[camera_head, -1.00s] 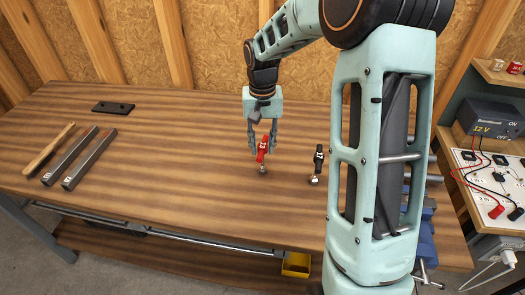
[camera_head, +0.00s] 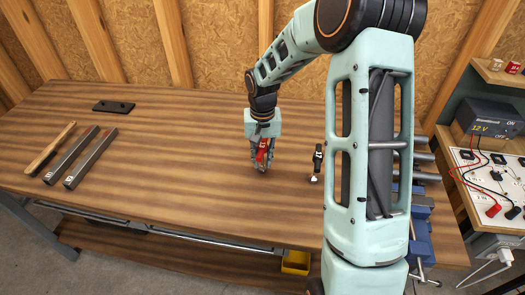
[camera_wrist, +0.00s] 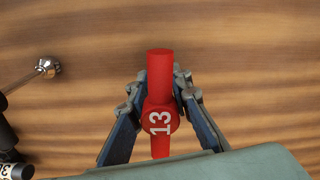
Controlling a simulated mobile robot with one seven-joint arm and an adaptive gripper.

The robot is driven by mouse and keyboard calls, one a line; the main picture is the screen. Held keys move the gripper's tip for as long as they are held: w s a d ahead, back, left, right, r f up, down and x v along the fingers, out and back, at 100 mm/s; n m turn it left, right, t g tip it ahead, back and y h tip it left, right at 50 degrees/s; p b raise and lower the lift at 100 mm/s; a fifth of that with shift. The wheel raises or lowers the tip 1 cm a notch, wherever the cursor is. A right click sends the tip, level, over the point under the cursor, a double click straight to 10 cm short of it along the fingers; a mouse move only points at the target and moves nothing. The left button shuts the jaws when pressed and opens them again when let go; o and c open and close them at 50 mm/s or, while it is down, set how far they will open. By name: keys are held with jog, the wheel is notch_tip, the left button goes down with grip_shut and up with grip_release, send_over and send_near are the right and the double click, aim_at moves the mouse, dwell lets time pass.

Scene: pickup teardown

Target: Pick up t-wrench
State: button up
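A red t-wrench marked 13 (camera_wrist: 160,95) is between the fingers of my gripper (camera_wrist: 160,88) in the wrist view. The fingertips are drawn in against both sides of its red part. In the head view, the red t-wrench (camera_head: 263,147) is low over the workbench, with my gripper (camera_head: 262,160) around it. Its lower end is partly hidden by the fingers. A second t-wrench, black with a shiny metal end (camera_head: 317,160), is on the bench to the right, apart from my gripper. Part of it shows at the left of the wrist view (camera_wrist: 46,68).
The wooden workbench (camera_head: 180,160) is clear around the gripper to the left. A blue vise (camera_head: 420,228) is at the right behind my arm.

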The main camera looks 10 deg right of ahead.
aim_at(263, 145)
grip_shut()
jog(key=shift+r, duration=0.1)
jog(key=shift+r, duration=0.5)
notch_tip(263, 145, up, 2)
jog(key=shift+d+r, duration=0.1)
jog(key=shift+r, duration=0.05)
jog(key=s+d+r+b, duration=0.2)
jog(key=s+d+r, duration=0.5)
jog(key=s, duration=0.5)
notch_tip(263, 145, up, 2)
jog(key=shift+r, duration=0.25)
